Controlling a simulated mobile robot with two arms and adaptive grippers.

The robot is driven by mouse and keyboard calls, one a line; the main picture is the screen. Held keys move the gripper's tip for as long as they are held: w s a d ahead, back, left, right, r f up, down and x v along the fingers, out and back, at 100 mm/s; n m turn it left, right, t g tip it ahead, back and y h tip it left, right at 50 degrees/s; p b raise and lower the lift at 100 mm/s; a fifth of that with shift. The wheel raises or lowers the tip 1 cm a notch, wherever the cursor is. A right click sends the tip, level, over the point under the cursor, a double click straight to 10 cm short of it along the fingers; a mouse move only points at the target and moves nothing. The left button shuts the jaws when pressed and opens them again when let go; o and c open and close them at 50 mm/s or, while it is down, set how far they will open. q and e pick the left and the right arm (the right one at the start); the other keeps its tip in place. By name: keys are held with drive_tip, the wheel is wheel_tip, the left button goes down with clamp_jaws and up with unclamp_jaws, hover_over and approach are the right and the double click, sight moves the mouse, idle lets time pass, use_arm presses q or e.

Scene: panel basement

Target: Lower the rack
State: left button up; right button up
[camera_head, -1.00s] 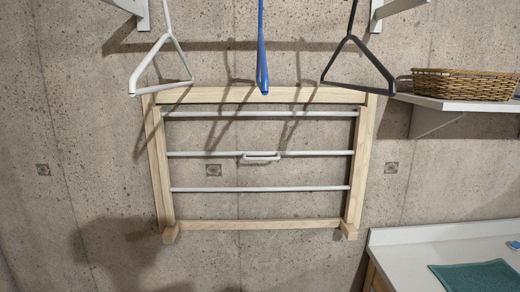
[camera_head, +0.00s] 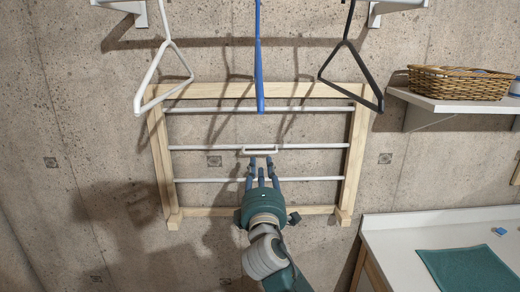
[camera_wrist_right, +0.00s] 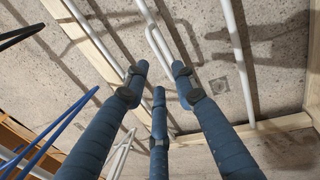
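The wooden drying rack (camera_head: 158,160) with white bars is mounted on the concrete wall, its frame lying against the wall. A small white handle (camera_head: 260,151) sits at the middle bar. My right gripper (camera_head: 261,160) points up at the handle from below, with its blue fingers just under it. In the right wrist view the fingers (camera_wrist_right: 158,72) are spread apart, and the handle (camera_wrist_right: 158,42) shows just beyond the tips, in line with the gap. The fingers are not closed on it; whether any touches it I cannot tell. My left gripper is not in view.
White (camera_head: 160,75), blue (camera_head: 259,60) and black (camera_head: 350,65) hangers hang in front of the rack's top. A shelf (camera_head: 450,104) with a wicker basket (camera_head: 458,84) is at right. Below it is a white counter (camera_head: 395,240) with a teal cloth (camera_head: 467,276).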

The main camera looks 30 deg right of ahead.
sight(260, 153)
drive_tip(key=shift+p+x, duration=1)
drive_tip(key=shift+x, duration=3)
drive_tip(key=shift+f, duration=0.1)
drive_tip(key=shift+c, duration=0.3)
drive_tip(key=shift+a, duration=0.1)
clamp_jaws()
